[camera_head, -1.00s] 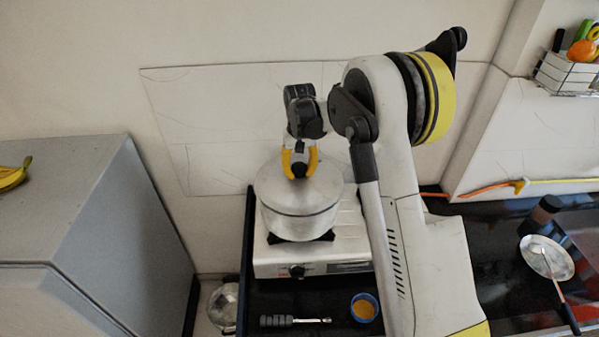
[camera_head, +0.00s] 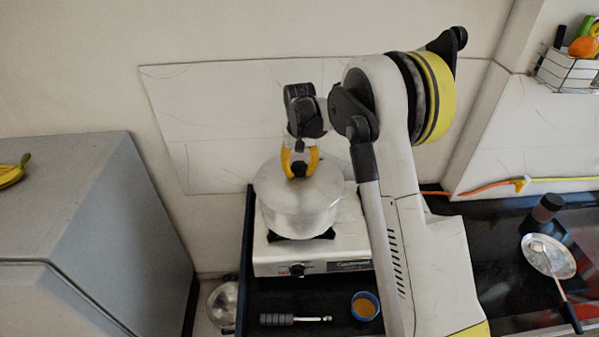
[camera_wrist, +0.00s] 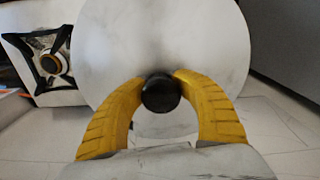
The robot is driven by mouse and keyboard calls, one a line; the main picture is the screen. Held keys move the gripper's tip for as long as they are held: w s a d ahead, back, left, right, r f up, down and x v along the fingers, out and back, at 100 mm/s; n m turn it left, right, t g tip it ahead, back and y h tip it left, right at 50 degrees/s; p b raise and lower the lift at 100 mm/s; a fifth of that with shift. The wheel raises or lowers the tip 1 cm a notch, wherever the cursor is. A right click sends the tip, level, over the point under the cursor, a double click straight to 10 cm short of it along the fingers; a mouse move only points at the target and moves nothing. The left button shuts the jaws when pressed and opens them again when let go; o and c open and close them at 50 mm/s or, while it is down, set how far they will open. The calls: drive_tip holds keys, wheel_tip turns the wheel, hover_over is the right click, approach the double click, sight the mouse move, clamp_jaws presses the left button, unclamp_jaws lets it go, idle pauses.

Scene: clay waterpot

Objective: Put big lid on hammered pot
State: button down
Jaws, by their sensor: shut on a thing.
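My gripper (camera_head: 299,163) has yellow fingers and is shut on the black knob of the big lid (camera_head: 322,182). The lid is a round, pale metal disc. In the wrist view the black knob (camera_wrist: 160,93) sits between both fingertips, with the lid (camera_wrist: 160,45) filling the upper middle. The hammered pot (camera_head: 300,220) is a silver metal pot on the stove, directly under the lid in the head view. The lid covers its opening, and I see no clear gap between lid and rim. The inside of the pot is hidden.
The pot stands on a white gas stove (camera_head: 340,258); another burner (camera_wrist: 50,60) shows in the wrist view. A blue cup (camera_head: 365,307) and a dark-handled tool (camera_head: 290,320) lie in front. A grey cabinet (camera_head: 80,210) stands left. A pan (camera_head: 548,256) lies right.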

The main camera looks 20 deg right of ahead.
drive_tip(key=shift+f, duration=0.15)
drive_tip(key=c, duration=0.8)
unclamp_jaws()
drive_tip(key=shift+s, duration=0.1)
wheel_tip(320, 180, up, 12)
drive_tip(key=shift+r, duration=0.15)
drive_tip(key=s+f+t+b, duration=0.35)
drive_tip(key=s+b, duration=0.55)
drive_tip(key=s, duration=0.3)
drive_tip(key=s+f+t+b, duration=0.2)
drive_tip(key=s+f+b, duration=0.45)
drive_tip(key=s, duration=0.65)
drive_tip(key=s+f+t+b, duration=0.1)
drive_tip(key=s+f+b, duration=0.5)
drive_tip(key=s+f, duration=0.1)
drive_tip(key=shift+s+f+n, duration=0.15)
drive_tip(key=shift+f+n, duration=0.1)
drive_tip(key=shift+n, duration=0.15)
